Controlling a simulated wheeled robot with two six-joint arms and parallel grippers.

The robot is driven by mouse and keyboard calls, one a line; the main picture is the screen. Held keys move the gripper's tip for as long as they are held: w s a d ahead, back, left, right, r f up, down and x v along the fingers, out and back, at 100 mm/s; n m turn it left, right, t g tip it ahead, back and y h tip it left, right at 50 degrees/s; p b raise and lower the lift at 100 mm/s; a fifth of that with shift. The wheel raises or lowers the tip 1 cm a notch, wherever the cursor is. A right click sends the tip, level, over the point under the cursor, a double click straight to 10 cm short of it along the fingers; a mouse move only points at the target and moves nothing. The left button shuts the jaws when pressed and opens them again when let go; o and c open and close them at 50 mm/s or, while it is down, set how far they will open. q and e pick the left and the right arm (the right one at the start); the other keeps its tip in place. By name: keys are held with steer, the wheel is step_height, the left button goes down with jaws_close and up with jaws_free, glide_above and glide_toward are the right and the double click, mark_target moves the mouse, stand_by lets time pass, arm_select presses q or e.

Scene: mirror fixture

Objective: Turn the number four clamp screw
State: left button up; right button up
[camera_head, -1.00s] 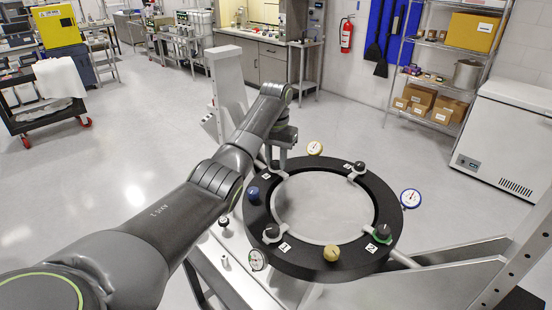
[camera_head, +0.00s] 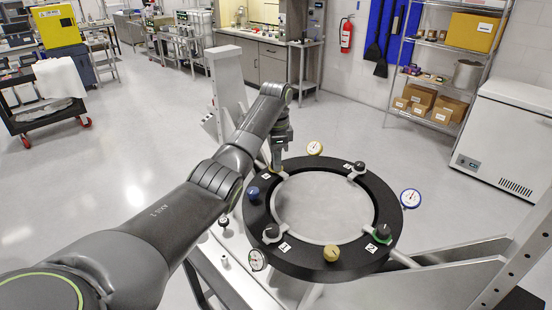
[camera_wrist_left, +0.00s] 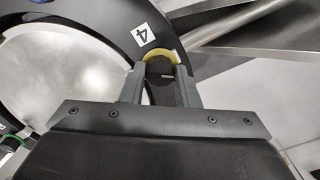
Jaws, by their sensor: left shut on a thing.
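The number four clamp screw (camera_wrist_left: 160,68) is a dark knob with a yellow ring around it, beside a white "4" label (camera_wrist_left: 145,34) on the black ring fixture (camera_wrist_left: 105,22). My left gripper (camera_wrist_left: 160,80) is shut on this screw, one finger on each side of it. In the head view my left gripper (camera_head: 277,160) points down at the far left part of the black ring (camera_head: 290,262) and hides most of the screw. My right gripper is not in view.
Other dark clamp knobs sit on the ring at the front left (camera_head: 271,231), front right (camera_head: 382,232) and back right (camera_head: 359,167). Several dial gauges, one blue-rimmed (camera_head: 410,198), stand around the ring. Blue (camera_head: 253,193) and yellow (camera_head: 331,253) knobs are on it.

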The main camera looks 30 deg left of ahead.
arm_select(q)
steer(key=shift+r+m, duration=0.1)
steer(key=shift+m, duration=1.8)
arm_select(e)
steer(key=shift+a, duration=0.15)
arm_select(q)
steer(key=o, duration=1)
steer(key=shift+c, duration=0.2)
